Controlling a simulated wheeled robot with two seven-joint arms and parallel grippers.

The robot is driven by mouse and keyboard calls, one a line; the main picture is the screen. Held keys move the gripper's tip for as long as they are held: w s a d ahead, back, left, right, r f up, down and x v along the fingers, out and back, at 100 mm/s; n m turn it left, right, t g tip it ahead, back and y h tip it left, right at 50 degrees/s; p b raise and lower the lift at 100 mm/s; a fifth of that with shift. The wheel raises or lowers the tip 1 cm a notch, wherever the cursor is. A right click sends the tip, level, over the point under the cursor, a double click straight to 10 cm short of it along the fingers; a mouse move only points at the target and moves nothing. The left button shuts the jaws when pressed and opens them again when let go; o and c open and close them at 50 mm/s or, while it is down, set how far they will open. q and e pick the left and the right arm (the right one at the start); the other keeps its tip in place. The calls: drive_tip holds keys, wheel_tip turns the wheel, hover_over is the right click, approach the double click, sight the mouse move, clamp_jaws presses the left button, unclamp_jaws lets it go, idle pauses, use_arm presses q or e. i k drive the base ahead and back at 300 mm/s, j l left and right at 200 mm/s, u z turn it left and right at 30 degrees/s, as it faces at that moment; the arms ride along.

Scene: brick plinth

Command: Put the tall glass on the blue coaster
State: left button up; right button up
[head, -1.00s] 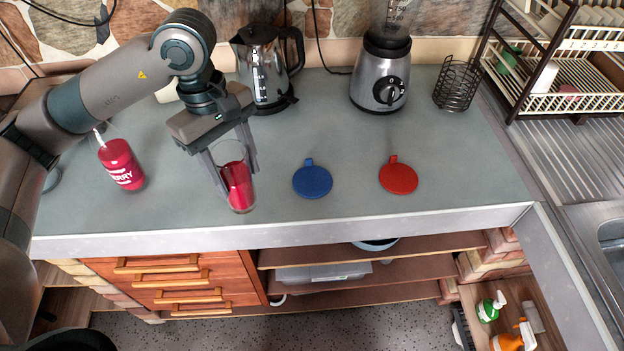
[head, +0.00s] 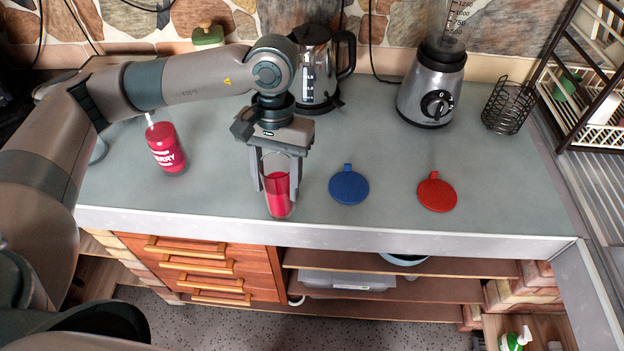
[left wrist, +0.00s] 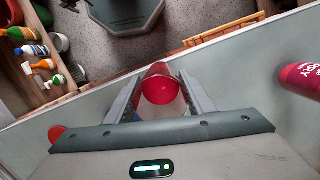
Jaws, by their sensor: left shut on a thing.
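The tall glass (head: 279,190) is clear, holds red drink and stands upright near the counter's front edge. My left gripper (head: 277,180) is shut on it, one finger on each side. I cannot tell if its base touches the counter. In the left wrist view the glass (left wrist: 161,88) shows between the fingers. The blue coaster (head: 349,188) lies flat and bare on the counter, a short way right of the glass. My right gripper is not in view.
A red coaster (head: 437,194) lies right of the blue one. A red bottle with a straw (head: 166,148) stands at the left. A kettle (head: 318,70), a blender (head: 433,85) and a wire holder (head: 507,107) stand at the back. The counter between glass and blue coaster is clear.

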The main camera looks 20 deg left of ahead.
sight(349, 186)
drive_tip(key=z, duration=1.2)
drive_tip(key=k+j, duration=0.3)
drive_tip(key=j, duration=0.15)
